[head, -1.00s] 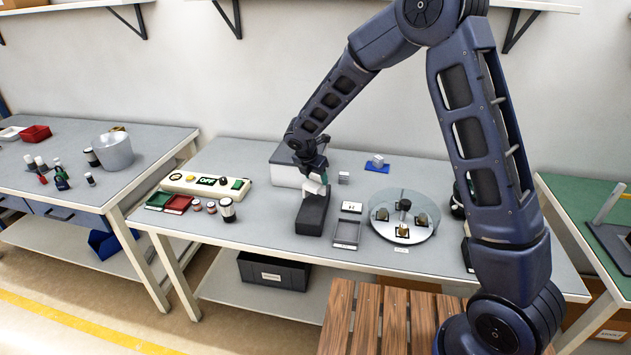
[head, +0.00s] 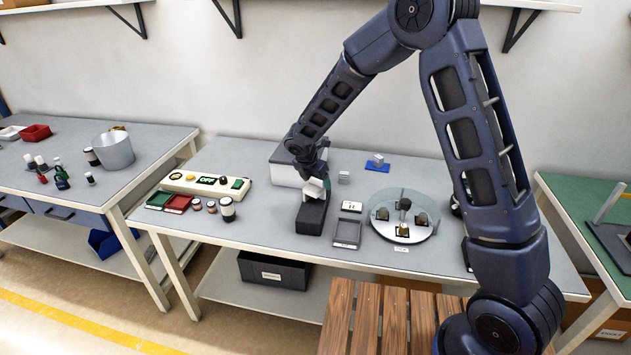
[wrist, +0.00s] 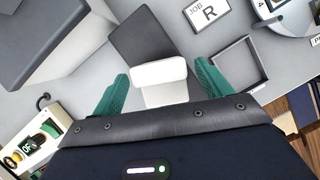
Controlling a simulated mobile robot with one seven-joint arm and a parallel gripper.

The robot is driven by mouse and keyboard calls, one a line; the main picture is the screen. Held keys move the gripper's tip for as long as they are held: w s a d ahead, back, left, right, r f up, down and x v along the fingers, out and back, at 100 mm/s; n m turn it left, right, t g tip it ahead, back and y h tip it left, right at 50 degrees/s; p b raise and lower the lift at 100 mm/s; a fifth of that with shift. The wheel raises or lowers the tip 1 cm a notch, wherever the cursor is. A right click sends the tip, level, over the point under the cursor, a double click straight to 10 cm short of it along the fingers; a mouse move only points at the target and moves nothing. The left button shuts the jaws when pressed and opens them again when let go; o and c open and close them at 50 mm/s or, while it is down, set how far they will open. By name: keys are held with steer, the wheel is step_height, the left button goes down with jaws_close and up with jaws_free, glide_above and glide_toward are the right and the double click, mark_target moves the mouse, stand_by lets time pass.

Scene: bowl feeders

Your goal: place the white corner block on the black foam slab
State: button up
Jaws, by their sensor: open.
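The white corner block (wrist: 160,82) is between my gripper's two green fingers in the wrist view, with a gap on each side. In the head view the block (head: 314,187) shows as a pale shape at the back part of the black foam slab (head: 311,217). The slab also shows behind the block in the wrist view (wrist: 142,38). The block appears to rest on the slab; the contact itself is hidden. My gripper (head: 318,182) is open, just above the slab, and its fingertips show either side of the block in the wrist view (wrist: 160,88).
A grey tray (head: 347,232) and a card marked JOB R (wrist: 207,12) lie right of the slab. A round glass disc feeder (head: 403,214) stands further right. A white box with a grey top (head: 285,172) is behind. A control panel (head: 205,184) is at left.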

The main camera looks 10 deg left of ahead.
steer(key=v, duration=1.2)
steer(key=shift+r, duration=0.1)
steer(key=d+r+m, duration=0.5)
steer(key=d, duration=0.5)
steer(key=s+d+r+m, duration=0.1)
steer(key=d+r+m, duration=0.4)
steer(key=d, duration=0.5)
steer(key=d+r+m, duration=0.4)
steer(key=d+m, duration=0.1)
steer(key=d, duration=0.5)
steer(key=s+d+r+m+y, duration=0.1)
steer(key=s+d+r+m, duration=0.1)
steer(key=s+d+m, duration=1.4)
steer(key=s+d, duration=0.2)
steer(key=d, duration=0.1)
steer(key=shift+d+t+y, duration=0.25)
steer(key=shift+t+y, duration=0.05)
steer(key=shift+y, duration=0.1)
